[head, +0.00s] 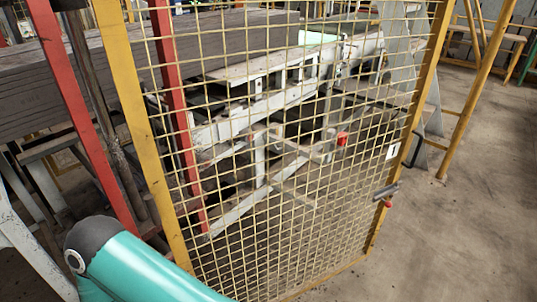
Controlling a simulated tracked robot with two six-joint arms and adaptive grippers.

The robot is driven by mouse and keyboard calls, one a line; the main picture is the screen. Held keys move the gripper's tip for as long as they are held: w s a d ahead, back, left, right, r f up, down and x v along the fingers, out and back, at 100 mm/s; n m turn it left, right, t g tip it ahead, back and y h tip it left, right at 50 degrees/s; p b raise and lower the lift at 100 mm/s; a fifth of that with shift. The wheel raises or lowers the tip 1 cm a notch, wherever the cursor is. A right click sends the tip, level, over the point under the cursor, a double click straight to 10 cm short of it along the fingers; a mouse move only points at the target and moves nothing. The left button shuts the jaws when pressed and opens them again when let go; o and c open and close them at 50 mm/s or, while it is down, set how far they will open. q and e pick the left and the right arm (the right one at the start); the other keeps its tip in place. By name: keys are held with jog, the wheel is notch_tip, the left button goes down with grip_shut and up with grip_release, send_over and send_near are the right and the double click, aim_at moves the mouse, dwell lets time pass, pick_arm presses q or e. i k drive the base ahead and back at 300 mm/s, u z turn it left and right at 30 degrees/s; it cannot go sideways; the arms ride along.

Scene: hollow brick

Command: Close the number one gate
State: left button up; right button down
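The number one gate (290,283) fills the middle of the head view. It is a yellow frame with wire mesh, and a white plate marked 1 (392,151) sits on its right upright. A grey handle (386,190) with a red part below it (388,204) sticks out near the right edge of the gate. A gap shows between the gate's right upright and a yellow post (478,90) farther right. A teal and dark link of my arm is at the lower left, in front of the gate's lower left part. Neither of my grippers is in view.
Red posts (82,120) stand left of and behind the gate's left upright. Grey metal machinery (250,110) and stacked dark boards (60,80) are behind the mesh. The concrete floor (470,240) at the right is clear.

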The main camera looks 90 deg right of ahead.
aim_at(109, 13)
jog(key=u, duration=0.15)
jog(key=k, duration=2)
jog(key=z, duration=4.4)
jog(key=k, duration=0.1)
jog(key=u, duration=2.3)
jog(key=i, duration=1)
